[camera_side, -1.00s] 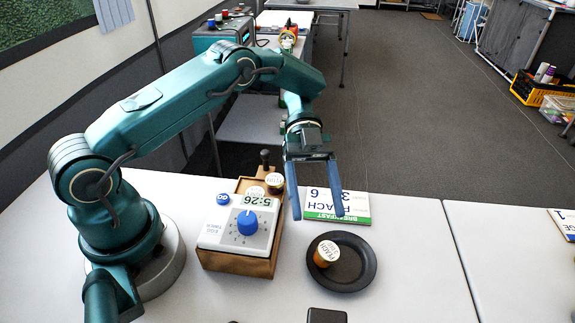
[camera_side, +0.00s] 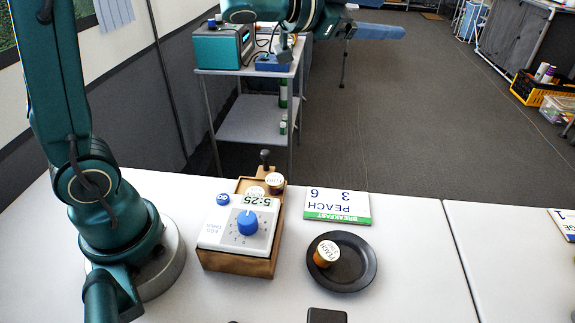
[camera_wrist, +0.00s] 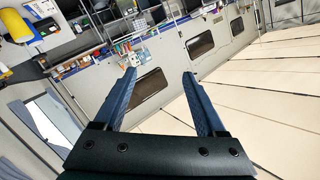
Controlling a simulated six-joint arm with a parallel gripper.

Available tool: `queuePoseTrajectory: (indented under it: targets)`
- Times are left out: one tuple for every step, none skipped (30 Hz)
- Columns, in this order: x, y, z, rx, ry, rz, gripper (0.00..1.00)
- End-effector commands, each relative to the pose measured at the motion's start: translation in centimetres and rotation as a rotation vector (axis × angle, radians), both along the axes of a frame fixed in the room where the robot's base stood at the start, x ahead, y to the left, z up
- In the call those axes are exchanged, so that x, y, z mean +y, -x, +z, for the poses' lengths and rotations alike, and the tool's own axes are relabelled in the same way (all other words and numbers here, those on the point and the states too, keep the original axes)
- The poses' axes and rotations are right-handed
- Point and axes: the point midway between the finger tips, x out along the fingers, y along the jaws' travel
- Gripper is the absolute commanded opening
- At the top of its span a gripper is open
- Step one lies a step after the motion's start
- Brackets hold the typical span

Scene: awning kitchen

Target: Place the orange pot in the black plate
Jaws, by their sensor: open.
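The orange pot (camera_side: 326,254), a small cup with a white printed lid, is inside the round black plate (camera_side: 357,268), toward its left side. It looks tilted, and no finger touches it. My gripper (camera_side: 393,18) is raised high at the top of the side view, well away from the plate, with its blue fingers pointing right. In the wrist view my gripper (camera_wrist: 160,75) has its two blue fingers apart with nothing between them. The pot and plate do not show in the wrist view.
A timer box (camera_side: 238,236) reading 5:25 stands left of the plate on the white table. Behind it is a wooden holder (camera_side: 246,184) with further small pots (camera_side: 275,183). A PEACH sign card (camera_side: 338,205) lies behind the plate.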

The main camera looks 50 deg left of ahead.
Motion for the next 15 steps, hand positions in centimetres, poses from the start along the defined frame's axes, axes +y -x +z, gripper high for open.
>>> queuePoseTrajectory:
  targets:
    - [1.4,1.7,0.3,0.035,0.024,0.098,0.73]
    - [2.3,2.8,0.0,0.068,0.040,0.157,0.73]
    - [3.4,4.4,-0.6,0.120,0.065,0.231,0.73]
    - [4.0,5.8,-1.2,0.163,0.083,0.280,0.73]
    - [4.6,7.2,-2.0,0.210,0.101,0.327,0.73]
    - [5.1,9.2,-3.1,0.279,0.130,0.381,0.73]
    - [5.3,10.8,-4.0,0.334,0.150,0.416,0.73]
    - [5.4,12.5,-5.0,0.390,0.172,0.444,0.73]
    - [5.3,14.7,-6.3,0.467,0.200,0.476,0.73]
    - [5.1,16.3,-7.4,0.526,0.218,0.491,0.73]
    - [4.8,17.9,-8.3,0.582,0.239,0.503,0.73]
    - [4.3,19.8,-9.5,0.652,0.263,0.511,0.73]
    - [3.8,21.2,-10.3,0.702,0.276,0.513,0.73]
    - [3.4,22.4,-10.9,0.747,0.292,0.512,0.73]
    - [2.8,23.8,-11.7,0.800,0.308,0.507,0.73]
